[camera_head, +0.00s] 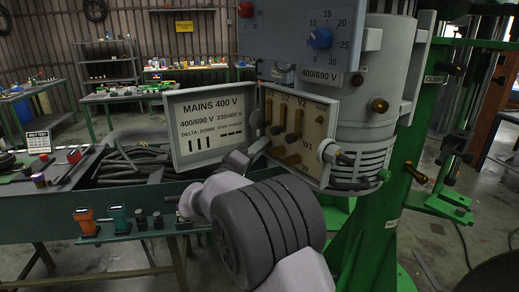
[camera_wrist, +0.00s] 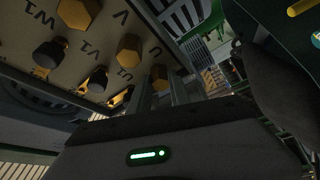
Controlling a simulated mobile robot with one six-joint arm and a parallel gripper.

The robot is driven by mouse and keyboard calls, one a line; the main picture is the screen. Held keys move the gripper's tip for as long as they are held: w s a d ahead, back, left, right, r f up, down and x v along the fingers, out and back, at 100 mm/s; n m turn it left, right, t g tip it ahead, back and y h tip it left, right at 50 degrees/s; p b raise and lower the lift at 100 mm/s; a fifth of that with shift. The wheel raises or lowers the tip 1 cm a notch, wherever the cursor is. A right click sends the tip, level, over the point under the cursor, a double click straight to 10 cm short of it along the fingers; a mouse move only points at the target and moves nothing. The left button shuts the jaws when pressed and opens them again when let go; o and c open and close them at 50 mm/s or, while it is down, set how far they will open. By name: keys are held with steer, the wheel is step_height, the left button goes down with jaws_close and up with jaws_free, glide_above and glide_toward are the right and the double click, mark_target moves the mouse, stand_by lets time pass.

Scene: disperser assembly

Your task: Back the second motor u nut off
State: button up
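The motor terminal box (camera_head: 300,135) is open, with brass and dark nuts on its board. In the wrist view the terminal board (camera_wrist: 105,55) fills the upper left, lettered U1, V1 and W1. Large brass hex nuts show there, one at the top (camera_wrist: 78,12) and one beside the U1 mark (camera_wrist: 129,50). Another brass nut (camera_wrist: 159,77) shows at the board's right edge, between the two fingers of my gripper (camera_wrist: 163,92). I cannot tell whether the fingers touch it. In the head view my gripper (camera_head: 243,160) reaches into the box from the lower left; its fingertips are hard to make out.
The open cover (camera_head: 210,125) marked MAINS 400 V stands left of the box. A blue control panel (camera_head: 300,35) overhangs it. The green bench (camera_head: 40,220) with coloured tools lies left, and the green column (camera_head: 400,180) stands right.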

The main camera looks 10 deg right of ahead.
steer(key=shift+r+n, duration=0.1)
steer(key=shift+n, duration=0.2)
jaws_close()
steer(key=shift+w+a+r+n+g+y+p, duration=0.2)
steer(key=shift+n+g+p, duration=1.1)
steer(key=shift+n+p, duration=2.5)
steer(key=shift+d+r+n+g+y+p, duration=0.3)
steer(key=shift+n+g+p, duration=1.3)
steer(key=shift+p, duration=4.1)
steer(key=shift+w+a+r+n+g+y+p, duration=0.1)
steer(key=shift+a+n+g+y+p, duration=0.6)
steer(key=shift+n+p, duration=3.25)
steer(key=shift+d+f+m+g+h+p, duration=0.1)
steer(key=shift+d+m+g+h+p, duration=0.45)
steer(key=shift+p, duration=0.45)
steer(key=shift+a, duration=0.1)
steer(key=o, duration=0.7)
jaws_free()
